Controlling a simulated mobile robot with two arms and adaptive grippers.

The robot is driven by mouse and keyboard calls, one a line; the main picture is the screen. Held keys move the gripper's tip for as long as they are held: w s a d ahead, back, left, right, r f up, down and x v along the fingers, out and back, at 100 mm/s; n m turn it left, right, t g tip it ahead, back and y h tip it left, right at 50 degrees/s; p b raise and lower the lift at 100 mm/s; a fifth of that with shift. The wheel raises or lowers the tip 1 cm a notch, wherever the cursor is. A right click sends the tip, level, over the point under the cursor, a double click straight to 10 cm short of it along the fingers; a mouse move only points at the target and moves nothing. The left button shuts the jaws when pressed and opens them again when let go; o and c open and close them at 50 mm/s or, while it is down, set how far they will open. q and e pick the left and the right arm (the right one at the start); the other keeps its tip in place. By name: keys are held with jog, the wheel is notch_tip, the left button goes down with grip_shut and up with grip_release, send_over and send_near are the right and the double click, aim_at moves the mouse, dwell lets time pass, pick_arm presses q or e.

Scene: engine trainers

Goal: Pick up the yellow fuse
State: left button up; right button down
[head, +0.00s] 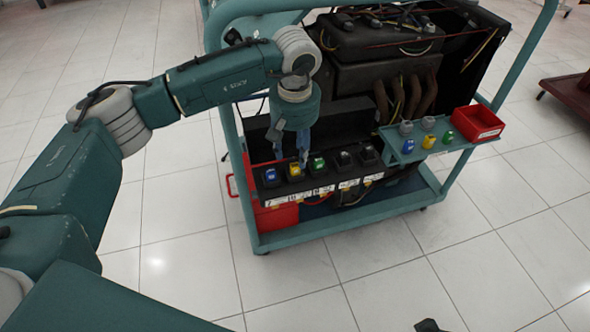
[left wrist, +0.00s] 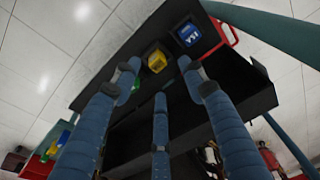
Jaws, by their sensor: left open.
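A yellow fuse (head: 294,170) sits in a black fuse panel (head: 312,184) on the front of the engine trolley, between a blue fuse (head: 270,175) and a green fuse (head: 318,164). My left gripper (head: 303,160) points down just above the panel near the yellow fuse, open and empty. In the left wrist view, the yellow fuse (left wrist: 156,60) shows between the spread blue fingers, with no clear contact. The blue fuse (left wrist: 188,33) is beside it, and the green one is partly hidden by a finger. Another yellow fuse (head: 429,142) lies on the side shelf. My right gripper is not identifiable.
The teal side shelf (head: 455,145) bears several fuses and a red bin (head: 478,123). The engine block (head: 385,75) stands behind the panel, with trolley posts at the sides. A small dark shape at the bottom edge is unclear. The tiled floor in front is clear.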

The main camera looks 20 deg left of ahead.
aim_at(295, 165)
pick_arm(q)
jog(key=f, duration=0.6)
jog(key=shift+w+b, duration=0.4)
pick_arm(e)
jog(key=v, duration=0.3)
pick_arm(q)
jog(key=shift+r, duration=0.1)
jog(key=c, duration=0.9)
